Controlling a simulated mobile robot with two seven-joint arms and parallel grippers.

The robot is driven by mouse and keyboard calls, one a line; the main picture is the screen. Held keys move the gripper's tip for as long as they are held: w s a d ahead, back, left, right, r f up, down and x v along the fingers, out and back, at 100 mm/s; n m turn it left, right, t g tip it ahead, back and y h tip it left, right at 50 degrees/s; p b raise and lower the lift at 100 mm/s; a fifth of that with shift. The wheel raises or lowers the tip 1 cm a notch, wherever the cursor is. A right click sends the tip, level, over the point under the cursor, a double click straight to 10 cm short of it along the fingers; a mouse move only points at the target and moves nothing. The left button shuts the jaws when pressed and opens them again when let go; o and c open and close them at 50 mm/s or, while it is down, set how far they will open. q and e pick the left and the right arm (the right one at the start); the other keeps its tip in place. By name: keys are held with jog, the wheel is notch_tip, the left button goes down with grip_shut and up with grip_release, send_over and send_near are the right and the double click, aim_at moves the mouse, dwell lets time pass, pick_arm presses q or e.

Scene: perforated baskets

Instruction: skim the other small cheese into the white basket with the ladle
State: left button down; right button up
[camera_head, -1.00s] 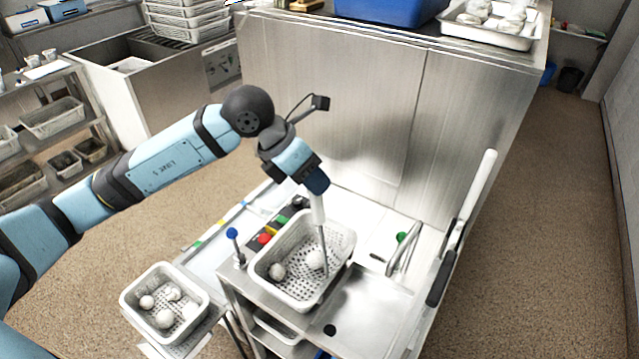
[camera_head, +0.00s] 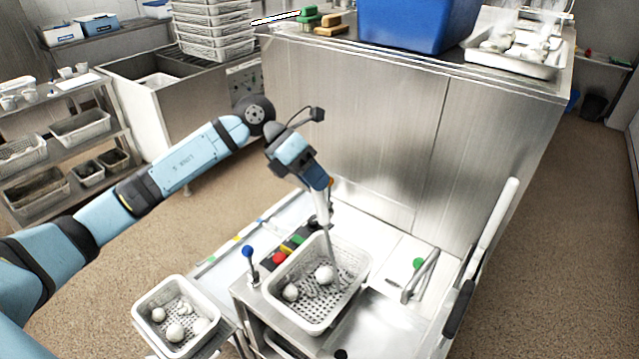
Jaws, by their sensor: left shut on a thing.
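My left gripper (camera_head: 322,190) is shut on the upright handle of the ladle (camera_head: 328,235). The ladle reaches down into the larger perforated basket (camera_head: 357,268) on the steel counter; its lower end is too small to make out clearly. Two small white cheeses lie in that basket: one (camera_head: 290,292) at the left, and one (camera_head: 324,274) nearer the middle, close beside the ladle. The smaller white basket (camera_head: 142,311) stands lower at the left and holds several white pieces, among them a round cheese (camera_head: 175,332). My right gripper is not in view.
A lever with a blue knob (camera_head: 247,251) and coloured buttons (camera_head: 279,257) stand left of the large basket. A steel tap (camera_head: 418,279) is at its right. A tall steel cabinet (camera_head: 370,130) closes off the back. The floor at left is clear.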

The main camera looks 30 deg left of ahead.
pick_arm(q)
jog(key=w+a+f+n+g+h+b, duration=0.3)
jog(key=w+a+f+h+b, duration=0.5)
jog(key=a, duration=0.6)
jog(key=w+f+b, duration=0.2)
jog(key=w+f, duration=0.1)
jog(key=shift+w+a+n+g+b, duration=0.3)
jog(key=shift+a+n, duration=0.1)
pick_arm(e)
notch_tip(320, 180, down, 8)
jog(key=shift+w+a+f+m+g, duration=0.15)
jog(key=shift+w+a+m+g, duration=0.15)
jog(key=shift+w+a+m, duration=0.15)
pick_arm(q)
jog(key=shift+f, duration=0.1)
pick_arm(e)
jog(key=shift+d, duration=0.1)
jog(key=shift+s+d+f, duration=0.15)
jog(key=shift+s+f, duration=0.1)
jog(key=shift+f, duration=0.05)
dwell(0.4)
